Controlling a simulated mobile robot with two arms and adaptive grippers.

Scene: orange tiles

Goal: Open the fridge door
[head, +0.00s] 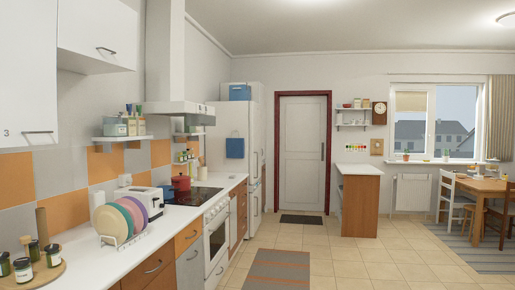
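The white fridge (257,150) is a tall cabinet at the far end of the counter run, left of the grey door with the dark red frame. I see it at a steep angle, with upright handles along its front. Its door looks shut, as far as I can tell from here. A blue cloth (235,148) hangs on the side panel facing me. A blue box (240,92) sits on top. Neither of my grippers shows in the head view.
The counter (150,238) with a dish rack and red pot (181,184) runs along the left. A striped rug (278,270) lies on the open tiled floor. A wooden-sided island (360,205) stands right of centre. A dining table (485,186) and chairs are far right.

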